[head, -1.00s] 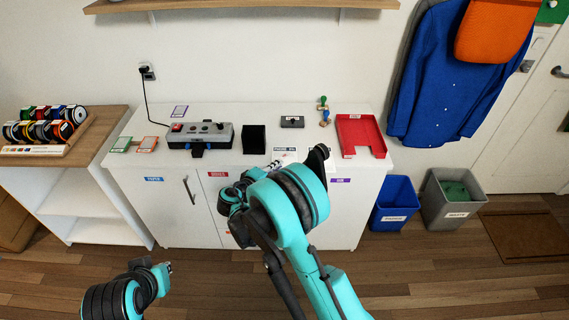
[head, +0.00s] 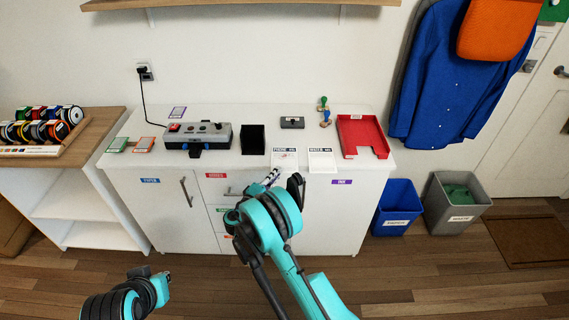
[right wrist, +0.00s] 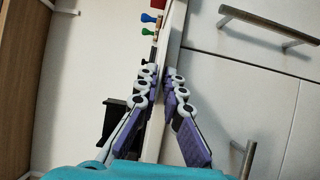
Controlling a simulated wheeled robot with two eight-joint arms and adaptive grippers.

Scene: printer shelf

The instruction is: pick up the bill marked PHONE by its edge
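The bill marked PHONE (head: 284,158) lies flat at the front edge of the white counter, in the head view. A second bill marked WATER (head: 321,161) lies just to its right. My right gripper (head: 273,176) is at the counter's front edge, just below the PHONE bill in the picture. In the right wrist view its fingers (right wrist: 159,75) are apart, with the pale counter edge showing between them. I cannot make out the bill there, nor whether a finger touches it. My left gripper (head: 164,274) is low at the front, away from the counter; its opening is unclear.
A red tray (head: 362,136) stands right of the bills. A black box (head: 253,139) and a grey device (head: 198,135) stand to the left. Stamps (head: 324,112) and an ink pad (head: 292,122) are behind. Drawer and door handles (head: 186,192) stick out below the counter edge.

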